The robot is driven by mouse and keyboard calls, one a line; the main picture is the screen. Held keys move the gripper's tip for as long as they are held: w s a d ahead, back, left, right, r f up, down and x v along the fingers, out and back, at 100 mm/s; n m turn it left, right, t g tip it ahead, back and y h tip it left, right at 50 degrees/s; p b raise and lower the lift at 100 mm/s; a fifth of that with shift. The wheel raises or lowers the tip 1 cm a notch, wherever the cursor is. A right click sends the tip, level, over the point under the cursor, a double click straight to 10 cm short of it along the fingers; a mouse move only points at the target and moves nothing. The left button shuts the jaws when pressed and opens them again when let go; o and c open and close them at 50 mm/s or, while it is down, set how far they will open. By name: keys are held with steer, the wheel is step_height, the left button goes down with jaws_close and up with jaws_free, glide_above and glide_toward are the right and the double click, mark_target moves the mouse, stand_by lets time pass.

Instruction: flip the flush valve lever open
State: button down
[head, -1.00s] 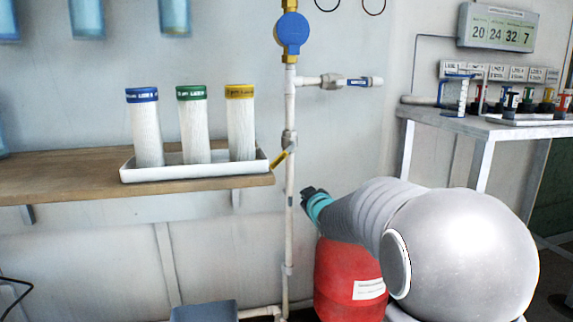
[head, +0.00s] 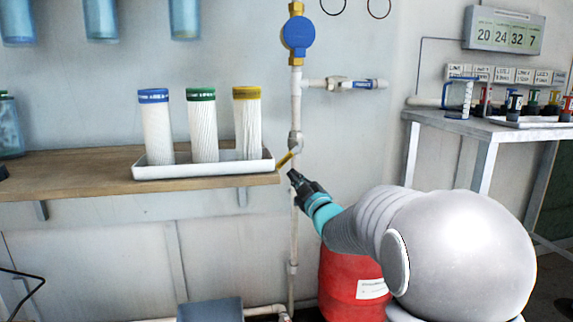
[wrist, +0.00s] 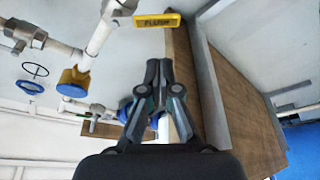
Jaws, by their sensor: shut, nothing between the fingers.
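The flush valve lever is a short yellow handle (head: 287,158) on the white vertical pipe, slanting down to the left beside the shelf end. In the wrist view the lever (wrist: 158,20) shows at the top, with the word FLUSH on it. Its valve body (head: 296,138) sits on the pipe just above. My gripper (head: 293,175) is shut and empty, just below and slightly right of the lever in the head view. In the wrist view my fingertips (wrist: 158,63) are below the lever in the picture, with a visible gap between them.
A wooden shelf (head: 75,180) ends just left of the pipe. A white tray (head: 205,171) on it holds three filter cartridges with blue, green and yellow caps. A blue gauge (head: 298,33) is higher on the pipe. A red container (head: 345,285) stands below my arm.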

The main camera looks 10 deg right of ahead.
mark_target(286, 159)
steer(key=x, duration=1)
steer(key=shift+p, duration=0.3)
steer(key=shift+s+a, duration=0.1)
